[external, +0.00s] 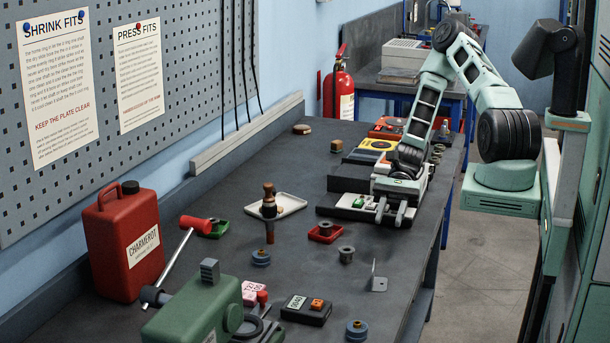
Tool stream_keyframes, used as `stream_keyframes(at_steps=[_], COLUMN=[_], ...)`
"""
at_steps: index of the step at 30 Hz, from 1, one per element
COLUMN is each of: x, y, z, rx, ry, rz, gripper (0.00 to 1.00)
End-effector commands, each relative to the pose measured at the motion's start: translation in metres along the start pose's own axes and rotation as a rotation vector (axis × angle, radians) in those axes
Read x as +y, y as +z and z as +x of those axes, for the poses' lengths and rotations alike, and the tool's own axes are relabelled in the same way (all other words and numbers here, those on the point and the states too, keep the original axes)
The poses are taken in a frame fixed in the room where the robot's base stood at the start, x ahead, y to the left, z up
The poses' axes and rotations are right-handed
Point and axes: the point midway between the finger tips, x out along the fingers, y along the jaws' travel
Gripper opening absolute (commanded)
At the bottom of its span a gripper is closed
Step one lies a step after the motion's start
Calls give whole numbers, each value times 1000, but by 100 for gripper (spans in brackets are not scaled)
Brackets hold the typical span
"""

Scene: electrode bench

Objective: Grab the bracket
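The bracket (377,282) is a small grey L-shaped metal piece with one upright flange. It sits on the dark bench top toward the right edge, in the lower middle of the external view. My gripper (391,214) is above the bench, farther back than the bracket and clear of it. Its two fingers point down toward the near side with a gap between them. I see nothing held between them.
A grey bushing (346,254) and a red tray (325,234) lie left of my gripper. A black box with an orange button (307,310) and a blue-based part (356,331) are nearer. The bench's right edge is close to the bracket.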

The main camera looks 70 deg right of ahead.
Motion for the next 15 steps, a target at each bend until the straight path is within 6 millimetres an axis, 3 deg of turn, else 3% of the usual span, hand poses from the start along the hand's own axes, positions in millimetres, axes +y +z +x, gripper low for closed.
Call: stream_keyframes(at_steps=[9, 15], x=[1, 0], y=[3, 1], z=[57, 75], rx=[-4, -1], ry=[4, 2], rz=[0, 0], gripper=[32, 32])
